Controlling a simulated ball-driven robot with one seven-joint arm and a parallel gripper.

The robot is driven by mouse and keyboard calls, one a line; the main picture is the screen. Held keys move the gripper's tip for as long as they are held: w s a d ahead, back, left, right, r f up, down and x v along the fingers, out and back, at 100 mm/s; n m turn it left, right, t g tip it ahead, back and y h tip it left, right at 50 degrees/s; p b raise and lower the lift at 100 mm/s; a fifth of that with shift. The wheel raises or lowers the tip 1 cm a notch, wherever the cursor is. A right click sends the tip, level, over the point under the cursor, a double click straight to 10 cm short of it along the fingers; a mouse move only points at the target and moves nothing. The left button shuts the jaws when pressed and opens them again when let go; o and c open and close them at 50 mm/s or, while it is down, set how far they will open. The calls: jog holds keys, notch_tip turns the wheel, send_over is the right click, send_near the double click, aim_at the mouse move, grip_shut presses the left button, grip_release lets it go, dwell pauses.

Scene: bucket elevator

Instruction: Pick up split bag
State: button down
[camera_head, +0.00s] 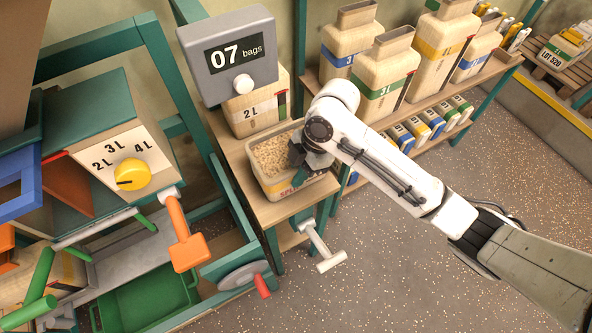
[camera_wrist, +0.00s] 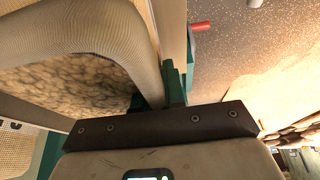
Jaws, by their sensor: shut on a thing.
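The split bag (camera_head: 262,183) is an open-topped, cream container of pale grain with a red-lettered label, partly covered, reading "SPL". It sits on the wooden bench top below the bag counter. My gripper (camera_head: 303,158) reaches down from the right and is shut on the bag's right rim. The wrist view shows the bag's thick ribbed rim (camera_wrist: 85,22) running into my gripper (camera_wrist: 168,85), with grain behind it. My gripper and arm hide part of the bag's right side. I cannot tell whether the bag is clear of the bench.
A counter reading "07 bags" (camera_head: 235,55) and a 2L bag (camera_head: 252,112) stand just behind. Larger bags (camera_head: 381,78) line the shelf at back right. A white T-handle (camera_head: 320,248) juts out below the bench. The dial machine (camera_head: 108,165) is at left. Speckled floor at right is clear.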

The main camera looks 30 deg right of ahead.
notch_tip(320, 180, up, 4)
jog(key=shift+s+a+f+b, duration=0.1)
jog(key=shift+s+a+b, duration=0.05)
jog(key=shift+b, duration=0.2)
jog(key=s+a+r, duration=0.6)
jog(key=s+r, duration=0.3)
jog(key=s, duration=0.2)
jog(key=shift+s+a+r+b, duration=0.2)
jog(key=shift+s+a+b, duration=0.15)
jog(key=shift+a+b, duration=0.05)
